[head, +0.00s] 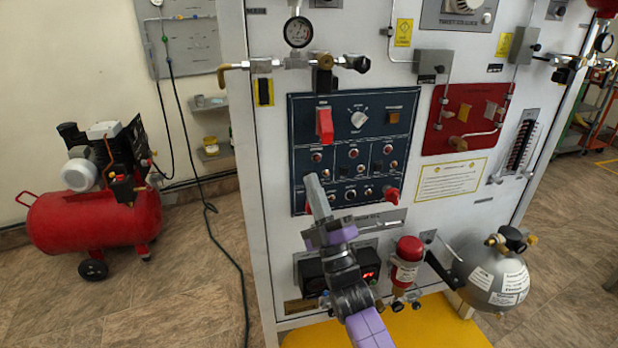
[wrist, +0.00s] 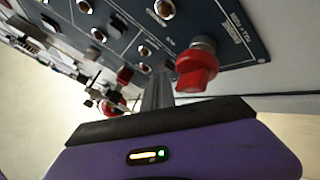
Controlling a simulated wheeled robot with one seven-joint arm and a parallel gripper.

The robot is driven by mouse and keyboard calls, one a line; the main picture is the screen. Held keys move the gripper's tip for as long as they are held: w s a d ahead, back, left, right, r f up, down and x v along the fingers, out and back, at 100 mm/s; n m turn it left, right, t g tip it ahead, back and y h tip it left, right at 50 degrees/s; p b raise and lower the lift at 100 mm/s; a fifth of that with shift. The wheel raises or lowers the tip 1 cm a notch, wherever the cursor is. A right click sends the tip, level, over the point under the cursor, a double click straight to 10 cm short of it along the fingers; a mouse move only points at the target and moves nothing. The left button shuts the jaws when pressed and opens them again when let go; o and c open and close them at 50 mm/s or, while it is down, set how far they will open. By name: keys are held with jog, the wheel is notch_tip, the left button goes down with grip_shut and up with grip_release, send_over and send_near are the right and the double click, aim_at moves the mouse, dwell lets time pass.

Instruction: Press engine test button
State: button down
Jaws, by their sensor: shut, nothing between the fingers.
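A dark blue control panel (head: 375,146) is on the front of the white trainer board and fills the top of the wrist view (wrist: 215,20). It carries several small buttons and lamps, a white rotary knob (head: 358,119), an orange button (head: 394,117) and a red-covered switch (head: 324,124). A red knob (head: 391,194) at its lower right also shows in the wrist view (wrist: 197,66). The labels are too small to tell which button is engine test. My gripper (head: 314,182) is shut and empty in front of the panel's lower left. Its fingers (wrist: 157,92) point at the panel; contact is unclear.
A red filter bowl (head: 408,260) and a grey tank (head: 495,278) stand low at the right of my arm. A pressure gauge (head: 298,32) and pipe fittings are above the panel. A red compressor (head: 98,215) stands on the floor at left.

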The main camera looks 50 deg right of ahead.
jog(key=shift+w+d, duration=0.1)
dwell(0.4)
jog(key=shift+s+a, duration=0.45)
jog(key=shift+s, duration=0.2)
jog(key=shift+s+a, duration=0.1)
jog(key=s+a, duration=0.1)
jog(key=s, duration=0.1)
jog(key=s+a+p, duration=0.1)
jog(key=s, duration=0.1)
jog(key=shift+a, duration=0.3)
dwell(1.0)
